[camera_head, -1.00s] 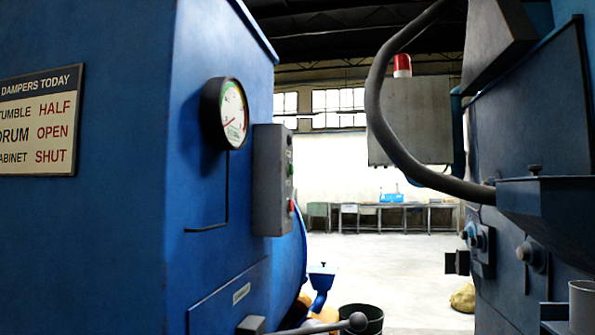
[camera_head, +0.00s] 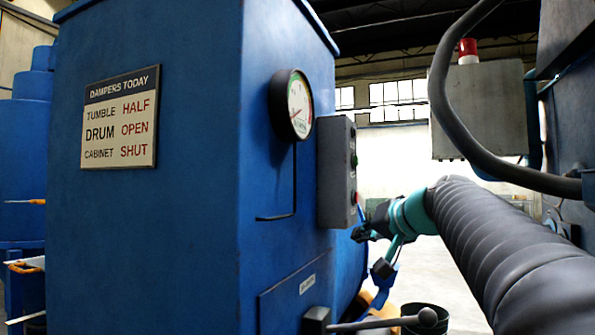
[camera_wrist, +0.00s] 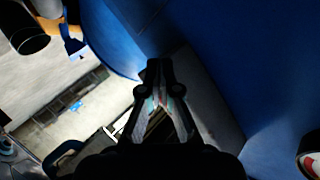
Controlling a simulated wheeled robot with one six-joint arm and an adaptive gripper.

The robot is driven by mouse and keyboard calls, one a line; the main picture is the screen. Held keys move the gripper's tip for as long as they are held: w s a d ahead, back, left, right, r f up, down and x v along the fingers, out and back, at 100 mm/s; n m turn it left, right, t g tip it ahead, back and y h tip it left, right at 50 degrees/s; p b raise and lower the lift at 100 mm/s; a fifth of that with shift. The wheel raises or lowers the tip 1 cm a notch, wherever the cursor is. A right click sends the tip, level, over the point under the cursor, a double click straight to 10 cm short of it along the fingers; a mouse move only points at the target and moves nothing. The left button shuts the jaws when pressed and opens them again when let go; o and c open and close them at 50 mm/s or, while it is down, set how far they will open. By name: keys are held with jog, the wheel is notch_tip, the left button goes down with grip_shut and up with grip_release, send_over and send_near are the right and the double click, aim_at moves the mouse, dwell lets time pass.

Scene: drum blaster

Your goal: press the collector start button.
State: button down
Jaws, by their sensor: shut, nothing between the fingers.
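A grey control box (camera_head: 332,175) is fixed to the right-hand face of the blue cabinet (camera_head: 180,210). It has a green button (camera_head: 354,160) on its edge-on front and a red button (camera_head: 354,197) below it. My gripper (camera_head: 358,236) is shut and empty, just below and right of the box's lower end. In the wrist view, the shut fingers (camera_wrist: 160,66) lie in front of the grey box (camera_wrist: 213,95), which is dark there. The fingers hide part of the box, and I cannot tell whether they touch it. No button label is readable.
A round gauge (camera_head: 291,105) juts out left of the box. A damper sign (camera_head: 120,116) is on the cabinet. A lever with a ball end (camera_head: 428,317) sticks out below. A thick hose (camera_head: 440,100) and a grey cabinet with a red lamp (camera_head: 467,50) are at right.

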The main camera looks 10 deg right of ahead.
aim_at(355, 161)
jog(key=w+d+r+t, duration=0.2)
jog(key=d+r, duration=0.5)
jog(key=r, duration=0.1)
jog(key=w+d+r+t, duration=0.3)
jog(key=d+r, duration=0.4)
jog(key=shift+d+r+m, duration=0.25)
jog(key=shift+r+m, duration=0.1)
jog(key=shift+m, duration=0.05)
jog(key=shift+w+a, duration=0.1)
jog(key=shift+a, duration=0.05)
jog(key=w+a, duration=0.4)
jog(key=a, duration=0.3)
jog(key=shift+w+p, duration=0.35)
jog(key=shift+w, duration=0.05)
jog(key=shift+a, duration=0.15)
jog(key=shift+w+a, duration=0.25)
